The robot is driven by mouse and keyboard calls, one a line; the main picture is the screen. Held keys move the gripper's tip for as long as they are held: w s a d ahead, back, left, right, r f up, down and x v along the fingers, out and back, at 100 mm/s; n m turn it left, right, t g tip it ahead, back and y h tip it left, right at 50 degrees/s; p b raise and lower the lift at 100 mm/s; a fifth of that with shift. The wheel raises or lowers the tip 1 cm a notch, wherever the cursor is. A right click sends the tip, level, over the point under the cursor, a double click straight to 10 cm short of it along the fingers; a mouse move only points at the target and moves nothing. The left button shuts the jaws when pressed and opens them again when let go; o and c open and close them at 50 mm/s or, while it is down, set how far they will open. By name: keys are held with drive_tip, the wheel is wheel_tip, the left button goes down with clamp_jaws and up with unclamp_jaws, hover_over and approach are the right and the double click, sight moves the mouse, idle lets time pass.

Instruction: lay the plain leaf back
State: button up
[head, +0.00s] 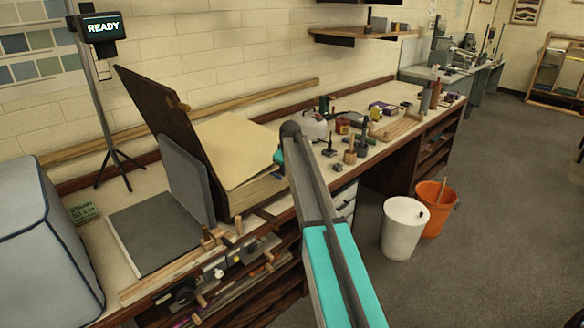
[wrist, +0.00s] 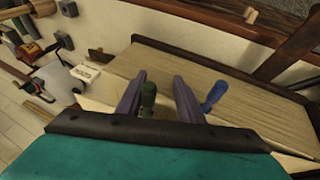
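I cannot tell for certain which panel is the plain leaf. A plain grey panel (head: 186,180) stands nearly upright along the edge of a flat grey panel (head: 155,232) on the bench. A green handle (wrist: 148,95) shows between the fingers, and a blue handle (wrist: 213,95) just outside the right one. In the head view my arm hides the fingertips.
Tools and bottles (head: 355,135) crowd the bench to the right of my arm. Wooden bars (head: 185,270) lie along the front edge. A grey padded case (head: 45,245) stands at left, a READY sign (head: 103,27) behind. White (head: 403,230) and orange (head: 433,205) buckets stand on the floor.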

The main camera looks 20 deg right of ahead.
drive_tip(key=shift+s+a+r, duration=0.1)
drive_tip(key=b+v, duration=0.3)
drive_tip(key=v, duration=1)
drive_tip(key=shift+r, duration=0.3)
drive_tip(key=shift+s+r, duration=0.1)
drive_tip(key=d+p+v, duration=0.2)
drive_tip(key=p+v, duration=0.7)
drive_tip(key=v, duration=0.6)
drive_tip(key=shift+a+r, duration=0.45)
idle(1.7)
idle(0.8)
